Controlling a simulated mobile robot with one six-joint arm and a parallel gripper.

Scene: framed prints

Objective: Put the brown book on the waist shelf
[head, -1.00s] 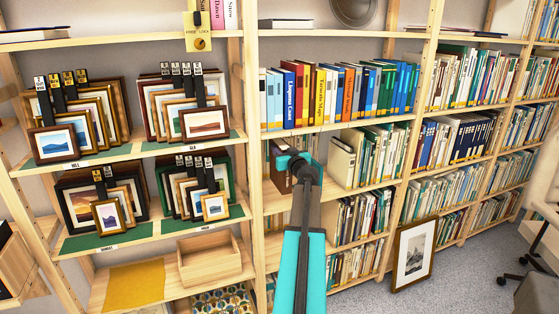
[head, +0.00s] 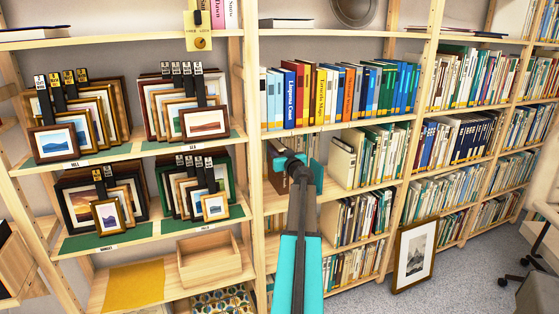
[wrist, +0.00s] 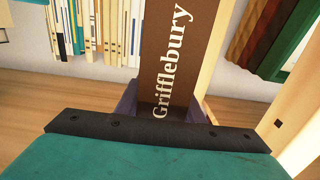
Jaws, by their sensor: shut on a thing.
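The brown book (wrist: 170,60), with "Grifflebury" in white on its spine, stands upright between the fingers of my gripper (wrist: 165,105) in the wrist view. In the head view, the brown book (head: 278,180) is mostly hidden behind my gripper (head: 284,162). It is at the left end of the shelf (head: 275,205) below the row of coloured books, beside the wooden upright. My gripper is shut on it. I cannot tell whether its base touches the shelf board.
Pale books (head: 368,155) stand to the right on the same shelf, with a gap between. The coloured books (head: 340,92) fill the shelf above. Framed prints (head: 195,105) fill the left bay. A framed picture (head: 414,254) leans at the floor.

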